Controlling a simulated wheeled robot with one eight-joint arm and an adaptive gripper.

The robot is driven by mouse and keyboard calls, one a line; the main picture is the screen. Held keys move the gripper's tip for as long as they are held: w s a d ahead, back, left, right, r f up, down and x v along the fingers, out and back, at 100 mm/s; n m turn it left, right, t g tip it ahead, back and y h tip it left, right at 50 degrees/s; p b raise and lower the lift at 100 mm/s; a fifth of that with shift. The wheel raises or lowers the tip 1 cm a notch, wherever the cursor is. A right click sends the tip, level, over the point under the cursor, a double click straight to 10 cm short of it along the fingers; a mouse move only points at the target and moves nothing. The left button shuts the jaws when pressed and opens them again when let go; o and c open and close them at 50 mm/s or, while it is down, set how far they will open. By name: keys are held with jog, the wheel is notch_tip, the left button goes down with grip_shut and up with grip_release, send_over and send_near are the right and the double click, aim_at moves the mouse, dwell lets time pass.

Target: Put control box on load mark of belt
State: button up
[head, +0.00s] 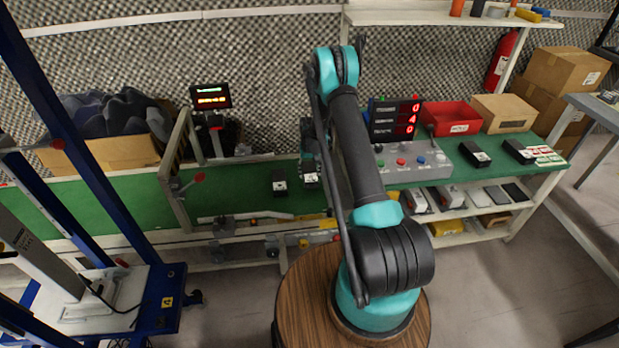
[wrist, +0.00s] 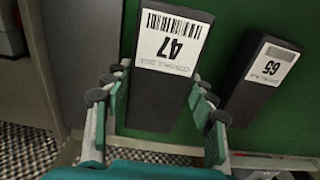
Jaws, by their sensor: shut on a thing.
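A black control box with a white label reading 47 (wrist: 150,100) sits between the fingers of my gripper (wrist: 158,104) in the wrist view; the fingers are shut on its sides. In the head view this box (head: 310,181) shows just below my gripper (head: 309,163), which is partly hidden by my arm. A second black box labelled 65 (wrist: 258,82) lies beside it, apart, and also shows in the head view (head: 279,184). Both are over the green belt (head: 240,190). I cannot make out a load mark.
A metal frame (head: 186,150) spans the belt to the left. A grey button panel (head: 412,162), a red bin (head: 452,117) and more black boxes (head: 474,154) stand on the right. A display (head: 394,119) stands behind. The belt left of the frame looks clear.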

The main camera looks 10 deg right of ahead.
aim_at(310, 176)
jog(key=shift+f, duration=1.55)
jog(key=shift+f, duration=0.1)
jog(key=o, duration=1.4)
jog(key=shift+o, duration=0.2)
